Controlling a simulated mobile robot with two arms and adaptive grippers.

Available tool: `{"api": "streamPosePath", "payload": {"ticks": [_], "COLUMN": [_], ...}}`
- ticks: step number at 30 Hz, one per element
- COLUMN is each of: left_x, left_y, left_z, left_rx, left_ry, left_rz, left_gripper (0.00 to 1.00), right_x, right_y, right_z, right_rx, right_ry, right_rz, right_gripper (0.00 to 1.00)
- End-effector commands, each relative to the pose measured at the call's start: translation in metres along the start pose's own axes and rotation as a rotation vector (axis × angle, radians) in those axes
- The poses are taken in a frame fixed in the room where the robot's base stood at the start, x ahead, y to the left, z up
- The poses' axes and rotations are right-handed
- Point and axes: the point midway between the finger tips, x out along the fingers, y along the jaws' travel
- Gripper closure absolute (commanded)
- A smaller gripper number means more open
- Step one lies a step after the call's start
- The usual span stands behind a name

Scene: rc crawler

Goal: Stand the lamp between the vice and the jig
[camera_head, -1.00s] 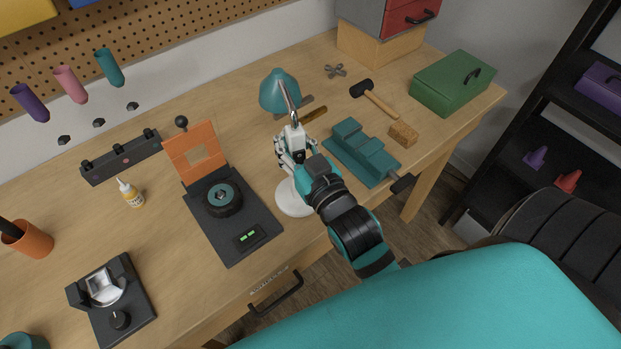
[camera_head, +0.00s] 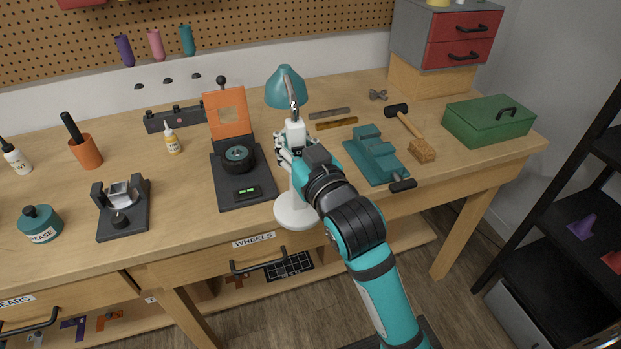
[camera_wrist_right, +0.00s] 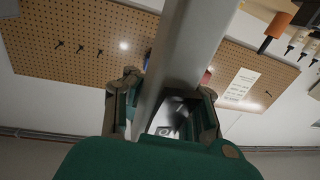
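The lamp (camera_head: 287,88) has a teal shade, a thin stem and a round white base (camera_head: 296,213). My right gripper (camera_head: 288,150) is shut on the lamp's stem and holds it upright. The stem (camera_wrist_right: 183,60) also runs between the fingers in the right wrist view. The base shows at the table's front edge, between the jig and the vice in the picture; I cannot tell whether it touches the tabletop. The jig (camera_head: 240,192), dark with an orange plate and a wheel, is left. The teal vice (camera_head: 377,160) is right. My left gripper is not in view.
A mallet (camera_head: 410,122) and wooden block (camera_head: 422,150) lie right of the vice, before a green toolbox (camera_head: 490,122). Two flat files (camera_head: 333,123) lie behind the gripper. A glue bottle (camera_head: 172,140) stands left of the jig. A drawer handle (camera_head: 260,265) sticks out below the front edge.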

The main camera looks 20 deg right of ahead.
Motion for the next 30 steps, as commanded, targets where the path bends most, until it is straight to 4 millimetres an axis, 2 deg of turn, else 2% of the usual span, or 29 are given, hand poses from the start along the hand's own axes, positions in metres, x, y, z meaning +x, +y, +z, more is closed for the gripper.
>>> {"api": "streamPosePath", "payload": {"ticks": [1,3,8,11,17,30], "left_x": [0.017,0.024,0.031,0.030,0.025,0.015], "left_y": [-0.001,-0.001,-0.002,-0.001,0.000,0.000], "left_z": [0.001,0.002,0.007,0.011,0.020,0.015], "left_rx": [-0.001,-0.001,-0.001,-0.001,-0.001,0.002], "left_ry": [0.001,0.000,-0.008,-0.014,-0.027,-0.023], "left_rz": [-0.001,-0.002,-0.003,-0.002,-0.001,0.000], "left_gripper": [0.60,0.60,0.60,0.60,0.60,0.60], "right_x": [0.006,0.012,0.018,0.023,0.044,0.108], "right_y": [-0.005,-0.012,-0.018,-0.015,0.008,0.080], "right_z": [0.000,-0.006,-0.014,-0.016,-0.015,-0.006], "right_rx": [-0.002,-0.001,-0.001,-0.002,-0.004,-0.002], "right_ry": [0.012,0.010,0.004,0.001,0.000,0.000], "right_rz": [-0.014,-0.030,-0.047,-0.049,-0.047,-0.046], "right_gripper": [1.00,1.00,1.00,1.00,1.00,1.00]}}
